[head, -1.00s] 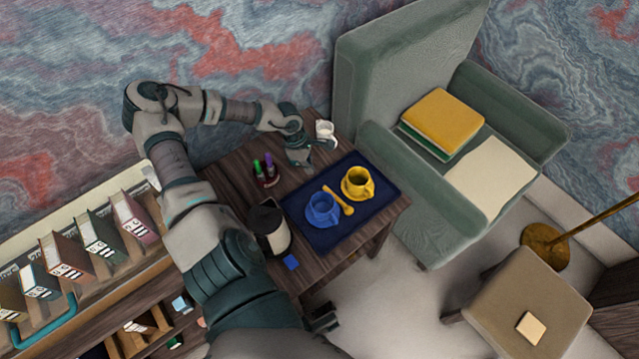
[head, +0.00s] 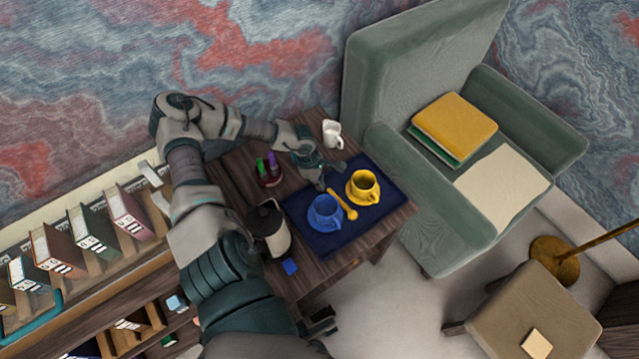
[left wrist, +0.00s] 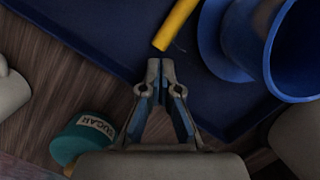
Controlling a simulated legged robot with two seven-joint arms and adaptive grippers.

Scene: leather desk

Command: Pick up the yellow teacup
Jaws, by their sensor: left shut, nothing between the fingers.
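The yellow teacup (head: 362,190) stands upright on a yellow saucer on the dark blue tray (head: 328,240), right of the blue cup (head: 325,211). My left gripper (head: 332,183) is over the tray's upper left edge, left of the yellow teacup and apart from it. In the left wrist view its fingertips (left wrist: 160,68) are together with nothing between them. A yellow spoon (head: 348,208) lies between the cups; its handle end (left wrist: 174,26) is just beyond the fingertips. The blue cup also shows in the wrist view (left wrist: 262,42); the yellow teacup does not.
A white jug (head: 332,133) stands behind the tray. A teal sugar container (left wrist: 85,138) is close beside my left gripper. The green armchair (head: 440,215) borders the desk's right side.

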